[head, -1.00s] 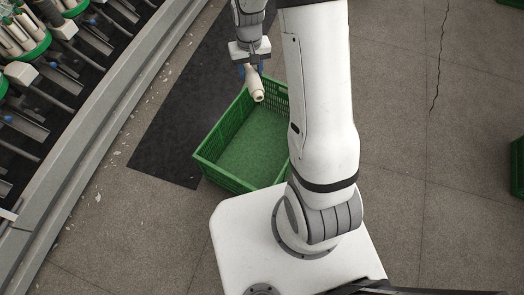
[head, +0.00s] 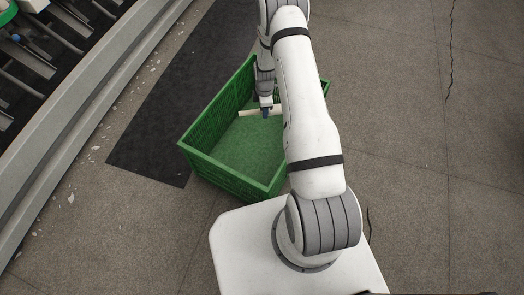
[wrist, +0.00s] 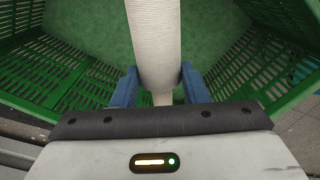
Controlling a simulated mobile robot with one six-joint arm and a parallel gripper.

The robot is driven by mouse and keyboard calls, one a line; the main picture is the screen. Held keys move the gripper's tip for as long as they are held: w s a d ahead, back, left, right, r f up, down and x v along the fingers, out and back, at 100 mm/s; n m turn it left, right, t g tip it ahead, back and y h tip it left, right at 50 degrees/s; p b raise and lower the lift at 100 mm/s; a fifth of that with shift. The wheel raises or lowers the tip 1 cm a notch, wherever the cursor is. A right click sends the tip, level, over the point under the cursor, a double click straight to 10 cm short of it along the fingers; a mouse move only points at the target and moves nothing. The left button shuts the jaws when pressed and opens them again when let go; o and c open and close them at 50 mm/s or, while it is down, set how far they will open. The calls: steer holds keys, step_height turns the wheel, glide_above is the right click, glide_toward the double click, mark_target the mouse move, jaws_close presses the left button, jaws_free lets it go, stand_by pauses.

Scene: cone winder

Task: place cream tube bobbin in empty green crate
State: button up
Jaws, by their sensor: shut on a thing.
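My gripper (head: 266,112) is inside the upper part of the green crate (head: 222,180), toward its far end. In the wrist view its blue fingers (wrist: 156,88) are shut on the cream tube bobbin (wrist: 153,40), one on each side. The bobbin runs up and away from the fingers in that view, over the green crate floor (wrist: 95,30). In the head view the bobbin (head: 247,113) lies crosswise at the fingertips, partly hidden by my gripper and arm. I cannot tell whether it touches the crate floor. Nothing else shows inside the crate.
Slatted crate walls (wrist: 45,75) stand close on both sides of my gripper. A dark mat (head: 160,130) lies on the floor left of the crate. The winding machine (head: 60,50) stands at the upper left. The floor on the right (head: 410,150) is clear.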

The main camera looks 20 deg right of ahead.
steer(key=d+f+n+b, duration=0.1)
steer(key=f+b, duration=0.3)
steer(key=f, duration=0.6)
steer(key=s+d+f+n+b, duration=0.1)
steer(key=f+n+b, duration=0.2)
steer(key=f, duration=0.8)
steer(key=d+f+n+b, duration=0.1)
steer(key=f+n+b, duration=0.2)
steer(key=f, duration=0.8)
steer(key=shift+s+f+b, duration=0.25)
steer(key=shift+s+b, duration=0.05)
steer(key=shift+b, duration=0.65)
steer(key=shift+f, duration=0.1)
steer(key=shift+f, duration=0.15)
steer(key=o, duration=1)
